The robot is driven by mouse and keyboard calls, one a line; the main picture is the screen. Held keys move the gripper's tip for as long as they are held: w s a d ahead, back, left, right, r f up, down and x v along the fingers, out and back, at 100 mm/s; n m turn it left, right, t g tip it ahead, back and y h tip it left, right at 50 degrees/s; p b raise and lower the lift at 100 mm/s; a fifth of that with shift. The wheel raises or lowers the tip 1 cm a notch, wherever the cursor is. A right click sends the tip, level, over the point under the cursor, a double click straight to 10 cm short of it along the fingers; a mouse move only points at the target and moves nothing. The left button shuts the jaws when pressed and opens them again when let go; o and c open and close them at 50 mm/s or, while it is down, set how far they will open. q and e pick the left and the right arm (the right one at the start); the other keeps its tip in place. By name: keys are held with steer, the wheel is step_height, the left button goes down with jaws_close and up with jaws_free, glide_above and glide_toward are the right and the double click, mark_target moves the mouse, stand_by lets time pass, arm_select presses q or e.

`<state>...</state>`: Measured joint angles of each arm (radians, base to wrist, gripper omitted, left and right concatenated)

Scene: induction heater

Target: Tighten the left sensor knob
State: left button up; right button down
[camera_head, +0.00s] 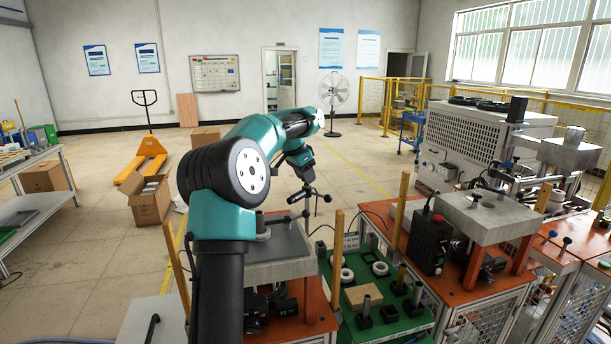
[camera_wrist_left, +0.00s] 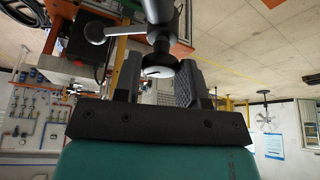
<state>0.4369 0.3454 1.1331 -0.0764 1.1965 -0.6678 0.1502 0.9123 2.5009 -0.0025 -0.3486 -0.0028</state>
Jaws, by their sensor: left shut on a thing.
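My left gripper (camera_head: 308,184) is above the left workstation, at the top of a thin dark stand (camera_head: 307,215) with small ball-ended arms. In the left wrist view, the two dark fingers of my left gripper (camera_wrist_left: 158,76) stand on either side of a round black knob with a pale face (camera_wrist_left: 159,70), and are shut on it. A dark rod with a ball-ended side arm (camera_wrist_left: 97,32) runs beside the knob. In the head view the gripper hides the knob. My right gripper is not in view.
A grey metal block (camera_head: 283,268) stands on the orange bench below the gripper. A green tray (camera_head: 392,326) with white rings and dark posts lies to its right. A black control box (camera_head: 429,242) and another press station (camera_head: 487,215) stand farther right. Wooden posts rise nearby.

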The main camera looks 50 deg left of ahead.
arm_select(q)
steer(key=m+h, duration=0.1)
steer(key=m, duration=0.2)
steer(key=m+g+h, duration=0.1)
steer(key=m, duration=0.2)
steer(key=shift+w+a, duration=0.1)
steer(key=shift+a, duration=0.1)
steer(key=m+g, duration=0.1)
steer(key=m, duration=0.2)
steer(key=m+g+h, duration=0.1)
steer(key=m, duration=0.2)
steer(key=shift+w+m, duration=0.1)
steer(key=shift+m, duration=0.2)
steer(key=o, duration=0.9)
